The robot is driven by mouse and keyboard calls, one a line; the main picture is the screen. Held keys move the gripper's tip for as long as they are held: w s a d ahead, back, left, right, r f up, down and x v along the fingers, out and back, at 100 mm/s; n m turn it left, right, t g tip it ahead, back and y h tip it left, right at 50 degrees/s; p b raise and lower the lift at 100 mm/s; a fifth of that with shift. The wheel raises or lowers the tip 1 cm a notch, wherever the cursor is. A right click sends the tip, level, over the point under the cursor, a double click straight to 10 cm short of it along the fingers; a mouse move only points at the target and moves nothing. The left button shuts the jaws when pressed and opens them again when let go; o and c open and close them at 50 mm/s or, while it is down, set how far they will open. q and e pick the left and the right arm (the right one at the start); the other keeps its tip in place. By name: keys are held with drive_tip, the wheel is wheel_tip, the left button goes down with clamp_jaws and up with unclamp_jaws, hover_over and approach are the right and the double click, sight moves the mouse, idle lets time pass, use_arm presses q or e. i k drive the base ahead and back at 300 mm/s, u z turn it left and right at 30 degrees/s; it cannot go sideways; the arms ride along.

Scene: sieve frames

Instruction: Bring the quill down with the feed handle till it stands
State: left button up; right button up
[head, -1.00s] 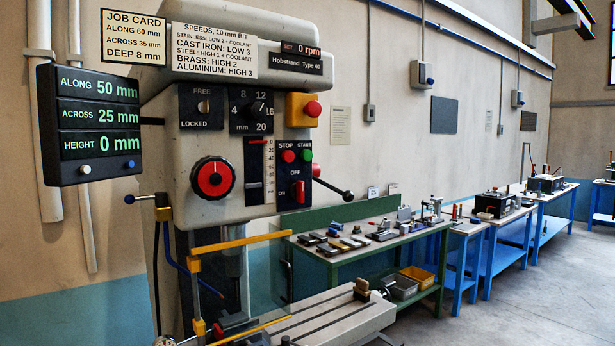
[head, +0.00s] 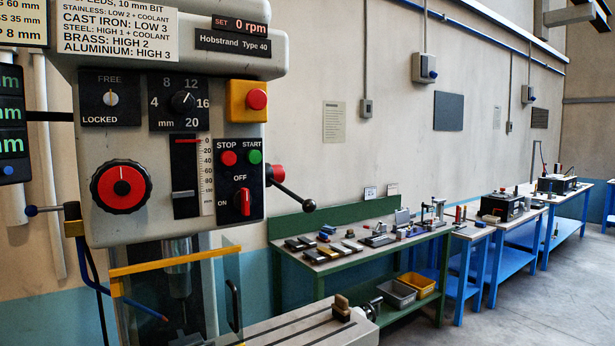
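The drill press head fills the left of the head view. Its feed handle (head: 293,188) is a dark lever with a black ball end and a red hub on the head's right side, pointing down to the right. The quill (head: 180,282) shows below the head, behind a clear guard (head: 190,262) with a yellow top bar. The depth scale (head: 207,177) has a red mark near 0 and a grey slider lower down. The FREE/LOCKED knob (head: 110,98) is at upper left; which end it points to is hard to tell. Neither gripper is in view.
The machine's slotted table (head: 300,330) is at the bottom, with a small block (head: 341,307) on it. A green bench (head: 360,260) with tools stands to the right, blue benches (head: 480,270) beyond. The readout at left is cut off. Floor is open at right.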

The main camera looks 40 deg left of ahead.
sight(275, 174)
drive_tip(key=z, duration=0.15)
drive_tip(key=i, duration=1.1)
drive_tip(key=u, duration=2.2)
